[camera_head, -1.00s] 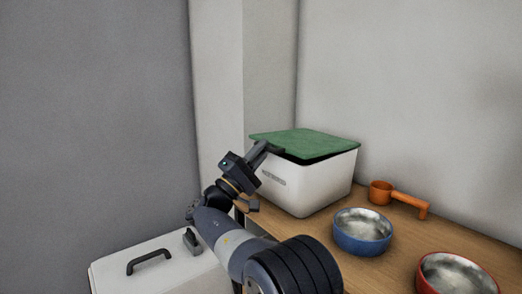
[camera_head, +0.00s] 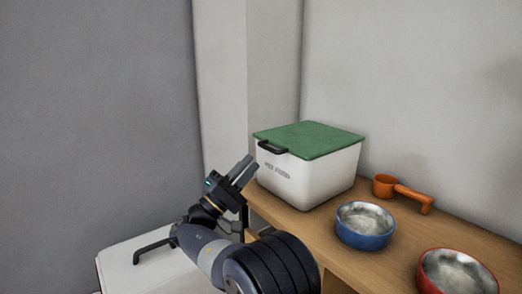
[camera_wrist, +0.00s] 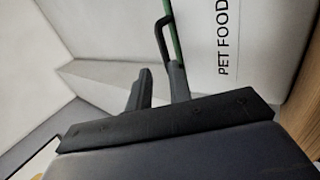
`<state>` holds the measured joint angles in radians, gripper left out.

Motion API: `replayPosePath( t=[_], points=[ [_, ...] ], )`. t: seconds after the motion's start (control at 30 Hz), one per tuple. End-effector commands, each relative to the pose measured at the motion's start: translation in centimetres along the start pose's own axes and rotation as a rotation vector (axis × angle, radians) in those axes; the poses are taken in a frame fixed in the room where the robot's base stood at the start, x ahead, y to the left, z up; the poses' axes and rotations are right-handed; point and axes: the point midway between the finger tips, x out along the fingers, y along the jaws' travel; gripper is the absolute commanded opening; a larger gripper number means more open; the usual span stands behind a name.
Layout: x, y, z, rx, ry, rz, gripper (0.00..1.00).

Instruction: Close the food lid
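The food box (camera_head: 308,178) is a white bin lettered "PET FOOD" on its front, standing on the wooden counter. Its green lid (camera_head: 312,138) lies flat across the top, with no gap visible along the rim. A black handle (camera_head: 271,147) sits at the lid's front left edge. My gripper (camera_head: 245,165) is just left of and below the handle, apart from the box. In the wrist view, my gripper (camera_wrist: 162,70) has its two fingers separated with nothing between them. The lid's green edge (camera_wrist: 172,35) and the lettered wall (camera_wrist: 235,45) show beyond.
An orange scoop (camera_head: 402,193) lies right of the box. A blue bowl (camera_head: 365,240) and a red bowl (camera_head: 456,275) stand on the counter (camera_head: 300,228) in front. A white unit with a black handle (camera_head: 153,249) is at lower left. A wall closes the back.

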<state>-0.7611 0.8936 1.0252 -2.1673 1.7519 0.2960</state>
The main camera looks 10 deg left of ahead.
Motion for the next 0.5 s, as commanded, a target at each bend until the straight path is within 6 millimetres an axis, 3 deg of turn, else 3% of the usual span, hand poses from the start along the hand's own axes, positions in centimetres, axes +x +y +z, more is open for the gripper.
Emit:
replayPosePath(
  t=[0.2, 0.5],
  points=[
    [-2.6, 0.1, -0.1, 0.001, 0.002, 0.001, 0.20],
    [-2.9, 0.1, 0.0, 0.002, 0.001, 0.002, 0.20]
  ],
)
